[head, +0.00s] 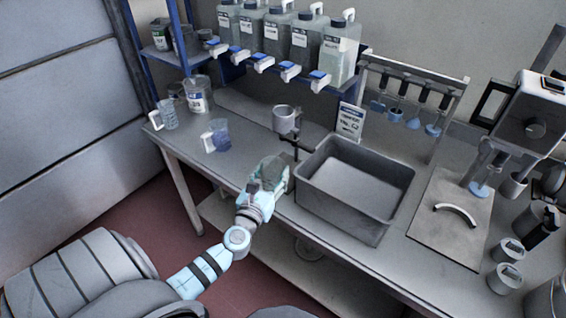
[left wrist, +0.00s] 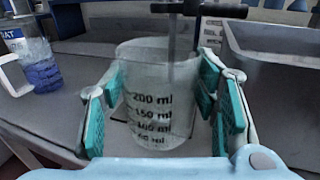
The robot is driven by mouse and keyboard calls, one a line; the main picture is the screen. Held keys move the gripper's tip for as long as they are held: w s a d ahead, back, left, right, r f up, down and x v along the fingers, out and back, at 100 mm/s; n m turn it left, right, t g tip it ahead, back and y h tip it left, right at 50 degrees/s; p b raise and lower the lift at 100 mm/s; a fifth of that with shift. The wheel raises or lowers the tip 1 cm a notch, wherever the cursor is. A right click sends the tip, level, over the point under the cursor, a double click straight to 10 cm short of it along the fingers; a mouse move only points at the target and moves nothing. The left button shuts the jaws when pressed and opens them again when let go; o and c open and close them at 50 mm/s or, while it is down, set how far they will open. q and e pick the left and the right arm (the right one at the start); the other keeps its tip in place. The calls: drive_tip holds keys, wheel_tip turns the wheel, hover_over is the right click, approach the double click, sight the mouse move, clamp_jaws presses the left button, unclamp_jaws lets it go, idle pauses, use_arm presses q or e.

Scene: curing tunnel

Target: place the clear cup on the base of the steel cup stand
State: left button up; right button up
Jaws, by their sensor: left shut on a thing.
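The clear cup (left wrist: 150,105) has dark millilitre marks and stands upright between the teal pads of my left gripper (left wrist: 165,85), which is shut on it. In the head view my left gripper (head: 270,178) is at the bench's front edge, just left of the grey basin, and the cup in it is hard to make out. The steel cup stand (head: 296,143) is right behind it, with a steel cup (head: 285,119) held up on it. In the left wrist view the stand's dark crossbar (left wrist: 198,9) shows above and behind the cup. The stand's base is mostly hidden. My right gripper is out of view.
A grey basin (head: 330,210) stands close on the right. A jug with blue liquid (head: 221,134) stands to the left, also in the left wrist view (left wrist: 40,72). A sign (head: 350,120) stands behind. The bench (head: 245,160) is clear between jug and gripper.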

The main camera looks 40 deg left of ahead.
sight(269, 189)
use_arm(q)
drive_tip(key=b+x, duration=0.1)
drive_tip(key=x, duration=0.8)
drive_tip(key=shift+w+a+f, duration=0.1)
drive_tip(key=shift+w+f, duration=0.05)
drive_tip(key=shift+w, duration=0.1)
wheel_tip(269, 189, down, 4)
drive_tip(key=b, duration=0.3)
drive_tip(key=shift+b, duration=0.4)
drive_tip(key=shift+r, duration=0.3)
drive_tip(key=shift+f, duration=0.15)
drive_tip(key=o, duration=0.7)
drive_tip(key=shift+o, duration=0.5)
drive_tip(key=shift+r+p, duration=0.3)
drive_tip(key=shift+p, duration=0.05)
drive_tip(key=p+v, duration=0.1)
drive_tip(key=v, duration=1.1)
drive_tip(key=shift+f, duration=0.15)
